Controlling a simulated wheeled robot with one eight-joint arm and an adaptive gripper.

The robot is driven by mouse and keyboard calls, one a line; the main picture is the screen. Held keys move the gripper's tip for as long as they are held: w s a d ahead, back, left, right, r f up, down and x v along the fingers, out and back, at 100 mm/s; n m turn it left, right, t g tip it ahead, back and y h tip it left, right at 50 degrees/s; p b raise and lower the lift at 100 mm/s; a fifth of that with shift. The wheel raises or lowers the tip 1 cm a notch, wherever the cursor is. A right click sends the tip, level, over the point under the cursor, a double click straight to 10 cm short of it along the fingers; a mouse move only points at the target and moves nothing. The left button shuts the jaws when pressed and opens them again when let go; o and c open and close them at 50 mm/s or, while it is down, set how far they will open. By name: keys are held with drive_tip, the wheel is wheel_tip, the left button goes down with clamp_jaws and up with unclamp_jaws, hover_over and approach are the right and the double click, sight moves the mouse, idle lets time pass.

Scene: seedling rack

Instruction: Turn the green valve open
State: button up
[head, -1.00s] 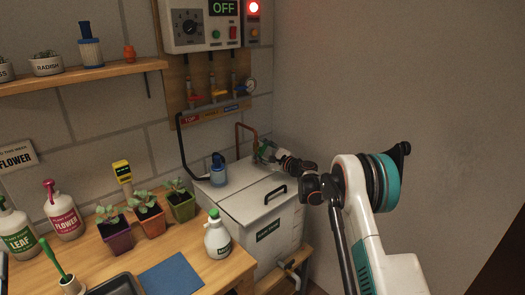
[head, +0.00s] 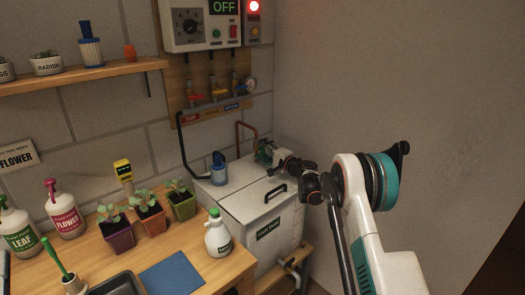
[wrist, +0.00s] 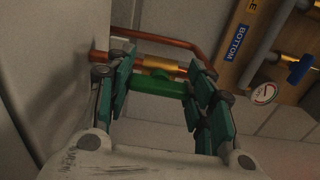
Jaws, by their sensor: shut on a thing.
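The green valve (wrist: 158,86) shows in the wrist view as a green bar handle with a round hub, in front of a brass fitting on a copper pipe. The handle lies roughly along the pipe in this view. My gripper (wrist: 160,92) has one green-padded finger at each end of the handle and is shut on it. In the head view my gripper (head: 265,151) is at the back right of the white tank (head: 240,200), beside the copper pipe (head: 238,132). There it mostly hides the valve.
A blue-topped bottle-like part (head: 219,171) stands on the tank lid, left of my gripper. A control panel (head: 203,22) reading OFF, with a red lamp (head: 253,7), hangs above. Small coloured valves (head: 218,93) and a gauge (wrist: 265,94) are near. The wall is close on the right.

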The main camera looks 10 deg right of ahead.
drive_tip(key=shift+f, duration=0.1)
idle(0.4)
drive_tip(key=o, duration=1.1)
drive_tip(key=v, duration=1.2)
